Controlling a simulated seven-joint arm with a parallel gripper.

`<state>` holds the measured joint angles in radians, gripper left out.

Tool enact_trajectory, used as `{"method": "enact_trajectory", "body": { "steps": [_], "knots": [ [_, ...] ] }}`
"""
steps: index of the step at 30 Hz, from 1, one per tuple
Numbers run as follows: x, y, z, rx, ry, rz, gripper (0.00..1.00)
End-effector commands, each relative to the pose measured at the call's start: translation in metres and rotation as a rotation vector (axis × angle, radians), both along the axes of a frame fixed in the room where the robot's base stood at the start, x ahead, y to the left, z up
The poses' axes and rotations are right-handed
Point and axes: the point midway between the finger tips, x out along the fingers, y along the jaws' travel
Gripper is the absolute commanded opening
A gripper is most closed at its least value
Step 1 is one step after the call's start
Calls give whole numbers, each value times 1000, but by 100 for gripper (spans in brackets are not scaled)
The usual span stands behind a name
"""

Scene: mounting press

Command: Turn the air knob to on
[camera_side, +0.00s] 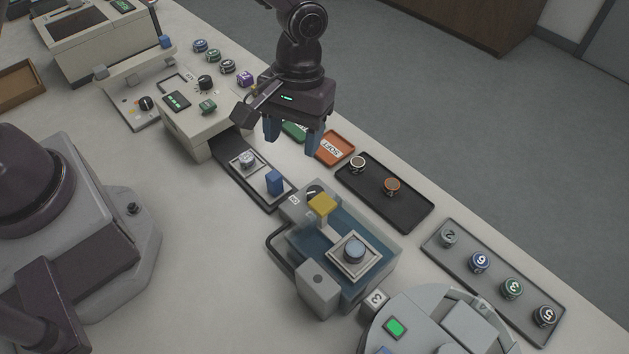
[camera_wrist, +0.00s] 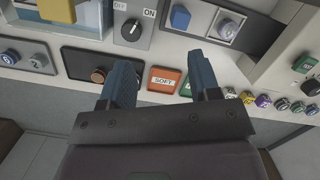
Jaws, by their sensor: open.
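The air knob (camera_wrist: 131,30) is a round black knob on a light plate marked OFF and ON, at the top of the wrist view. I cannot tell for sure which mark its pointer faces. My gripper (camera_side: 293,142) is open and empty, pointing down, above the table behind the press and apart from the knob. In the wrist view its two blue fingers (camera_wrist: 163,80) are spread, with nothing between them.
A black tray (camera_side: 410,213) with two round pieces and a grey tray (camera_side: 470,262) with several numbered pieces lie right of the press. An orange SOFT tray (camera_side: 335,149) lies under my gripper. A blue block (camera_side: 274,182) stands left of the knob. Another machine (camera_side: 200,118) stands further back.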

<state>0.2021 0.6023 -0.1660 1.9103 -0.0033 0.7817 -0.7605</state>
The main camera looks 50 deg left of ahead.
Motion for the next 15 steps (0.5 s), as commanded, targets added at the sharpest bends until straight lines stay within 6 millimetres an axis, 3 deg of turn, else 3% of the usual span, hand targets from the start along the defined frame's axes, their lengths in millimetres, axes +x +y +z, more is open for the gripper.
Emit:
{"method": "enact_trajectory", "body": {
  "steps": [5,9,12,15],
  "knots": [
    [0,-14,13,-114,-65,-695,57],
    [1,-37,29,-141,-149,-1269,57],
    [2,-45,33,-123,-169,-1547,57],
    [5,-42,33,-109,-164,-1679,57]
  ]
}}
